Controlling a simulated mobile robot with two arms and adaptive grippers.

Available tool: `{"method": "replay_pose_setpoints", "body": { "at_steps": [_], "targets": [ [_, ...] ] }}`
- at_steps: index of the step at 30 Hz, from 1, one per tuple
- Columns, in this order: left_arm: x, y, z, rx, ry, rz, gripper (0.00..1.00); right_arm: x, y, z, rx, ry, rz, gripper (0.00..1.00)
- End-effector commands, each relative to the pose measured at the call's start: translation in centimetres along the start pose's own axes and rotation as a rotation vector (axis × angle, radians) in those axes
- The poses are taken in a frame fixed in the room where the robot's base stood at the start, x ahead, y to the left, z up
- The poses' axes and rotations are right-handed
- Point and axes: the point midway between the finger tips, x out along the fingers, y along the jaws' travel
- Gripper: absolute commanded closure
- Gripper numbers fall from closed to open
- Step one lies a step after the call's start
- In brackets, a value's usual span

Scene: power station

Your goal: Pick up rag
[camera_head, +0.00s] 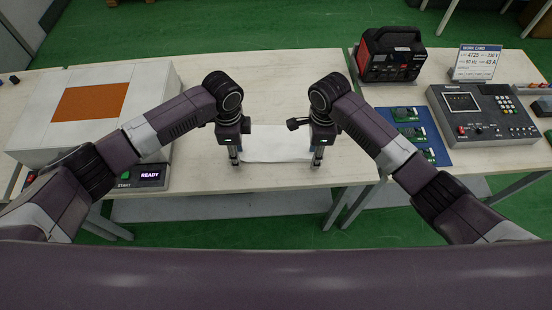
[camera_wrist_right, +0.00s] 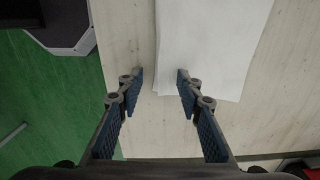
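The white rag (camera_head: 275,144) lies flat on the table between my two grippers. My left gripper (camera_head: 235,157) points down at the rag's left end; whether its fingers are open or shut is too small to tell. My right gripper (camera_head: 317,157) points down at the rag's right end. In the right wrist view this gripper (camera_wrist_right: 160,77) is open and empty, with a gap between its blue-padded fingers. There the rag (camera_wrist_right: 209,45) looks layered, and its edge runs into the gap between the fingertips, with one finger over the rag and the other over bare table.
A white box with an orange panel (camera_head: 90,102) stands at the left, with a READY display unit (camera_head: 148,176) in front. At the right are a red-black machine (camera_head: 390,55), a blue board with green parts (camera_head: 411,134), a control console (camera_head: 483,113) and a work card (camera_head: 476,62). The table behind the rag is clear.

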Motion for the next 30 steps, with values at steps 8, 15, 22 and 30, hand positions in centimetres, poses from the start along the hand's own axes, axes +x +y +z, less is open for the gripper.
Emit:
{"method": "replay_pose_setpoints", "body": {
  "at_steps": [8,15,22,30],
  "targets": [
    [0.47,-0.02,0.02,0.0,0.0,0.0,0.67,0.46,0.0,0.02,0.0,0.0,0.0,0.67],
    [0.77,-0.01,-0.01,0.0,0.0,0.0,0.67,0.48,0.02,0.02,0.0,0.0,0.0,0.67],
    [0.81,0.03,0.0,0.0,0.0,0.001,0.69,0.65,0.03,0.03,-0.001,0.0,0.001,0.69],
    [0.89,0.06,0.01,0.0,0.0,0.002,0.84,0.76,0.09,0.01,0.0,0.0,0.002,0.84]
  ]
}}
